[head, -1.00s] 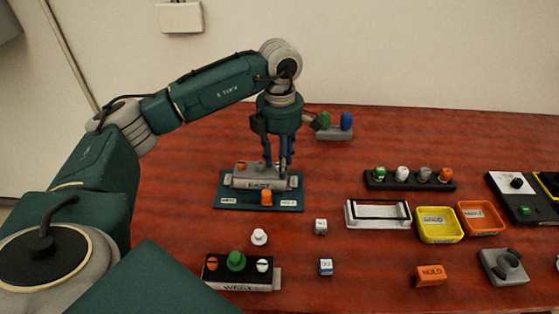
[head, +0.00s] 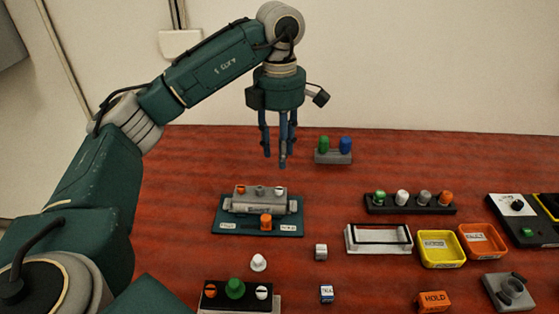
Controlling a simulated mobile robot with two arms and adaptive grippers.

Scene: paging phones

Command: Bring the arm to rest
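My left arm comes in from the left in the head view. Its gripper (head: 277,155) points down and hangs in the air above and behind the teal board (head: 229,227). The fingers are apart from the grey unit (head: 259,203) on that board. I see nothing held between the fingers, but their overlap hides how far apart they are. The grey unit bears small knobs on top, and an orange piece (head: 266,222) stands in front of it. My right gripper is not in view.
A black rack (head: 410,208), a white frame (head: 378,249), a yellow tray (head: 440,264) and an orange tray (head: 482,257) lie right. A black-topped unit (head: 237,305) is in front.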

